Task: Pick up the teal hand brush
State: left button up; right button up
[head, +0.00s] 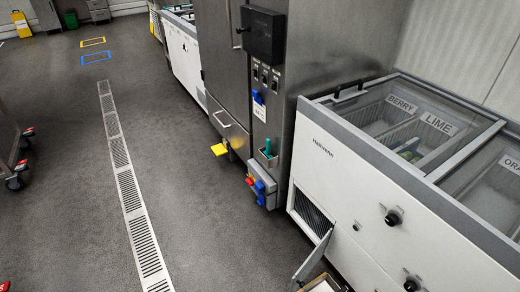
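A small upright teal object (267,147), which looks like the handle of the teal hand brush, stands in a grey holder (268,160) on the front of the tall steel cabinet. Its lower part is hidden in the holder, and bristles cannot be made out. Neither of my grippers shows in the head view.
A yellow pedal (219,149) juts out. The grey floor (190,215) is clear around the drain grate (131,200).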

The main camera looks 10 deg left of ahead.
aim_at(268, 154)
jog(key=i+j, duration=0.15)
jog(key=j, duration=0.2)
jog(key=i+j, duration=0.15)
jog(key=j, duration=0.2)
jog(key=i+j+z, duration=0.1)
jog(key=j, duration=0.25)
jog(key=i+j, duration=0.35)
jog(key=j, duration=0.4)
jog(key=i+z, duration=0.05)
